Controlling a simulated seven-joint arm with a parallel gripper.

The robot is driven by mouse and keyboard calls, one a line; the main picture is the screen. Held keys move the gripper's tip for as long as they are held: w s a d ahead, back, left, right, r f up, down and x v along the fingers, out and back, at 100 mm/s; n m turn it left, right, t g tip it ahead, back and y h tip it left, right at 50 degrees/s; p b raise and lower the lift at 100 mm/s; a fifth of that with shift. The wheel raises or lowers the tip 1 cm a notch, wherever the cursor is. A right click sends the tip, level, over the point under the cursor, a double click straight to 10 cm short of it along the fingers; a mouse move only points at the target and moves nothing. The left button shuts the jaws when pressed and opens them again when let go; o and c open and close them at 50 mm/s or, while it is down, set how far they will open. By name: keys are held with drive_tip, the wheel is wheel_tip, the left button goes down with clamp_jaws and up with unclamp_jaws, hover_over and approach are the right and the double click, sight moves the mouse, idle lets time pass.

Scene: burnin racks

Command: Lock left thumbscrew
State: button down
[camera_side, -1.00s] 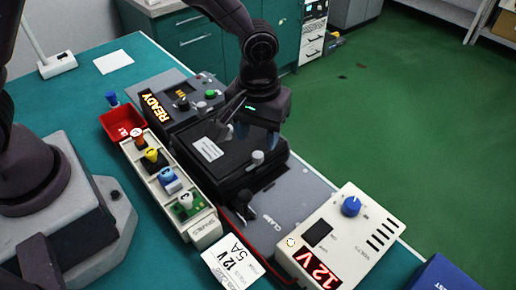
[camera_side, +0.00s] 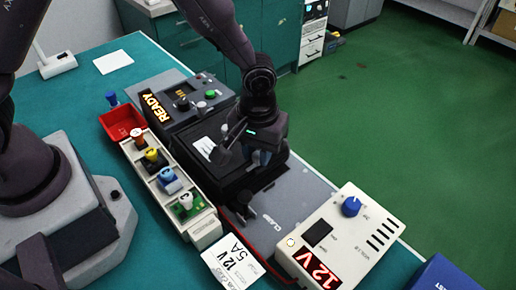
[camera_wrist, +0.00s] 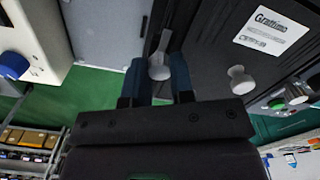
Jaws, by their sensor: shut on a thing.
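My gripper (camera_side: 262,156) is over the near part of the black module (camera_side: 232,181) in the side view. In the wrist view my gripper (camera_wrist: 158,62) has its two blue fingers shut on a light grey thumbscrew (camera_wrist: 160,67), one finger on each side. This thumbscrew is mostly hidden by the gripper in the side view. A second grey thumbscrew (camera_wrist: 240,80) stands free to the right in the wrist view. A white label (camera_wrist: 271,30) lies on the module's top. I cannot tell how far the gripped thumbscrew is turned.
A power supply (camera_side: 372,222) with a lit 12 V display and blue knob stands at the near right. A READY display (camera_side: 153,104) glows at the far end. A cream rack (camera_side: 205,228) of coloured plugs and a red bin (camera_side: 114,130) lie on the left.

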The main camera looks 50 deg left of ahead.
drive_tip(key=shift+m, duration=0.3)
drive_tip(key=m, duration=0.8)
drive_tip(key=shift+m, duration=0.4)
drive_tip(key=m, duration=0.4)
drive_tip(key=shift+m, duration=2.2)
drive_tip(key=c, duration=1)
unclamp_jaws()
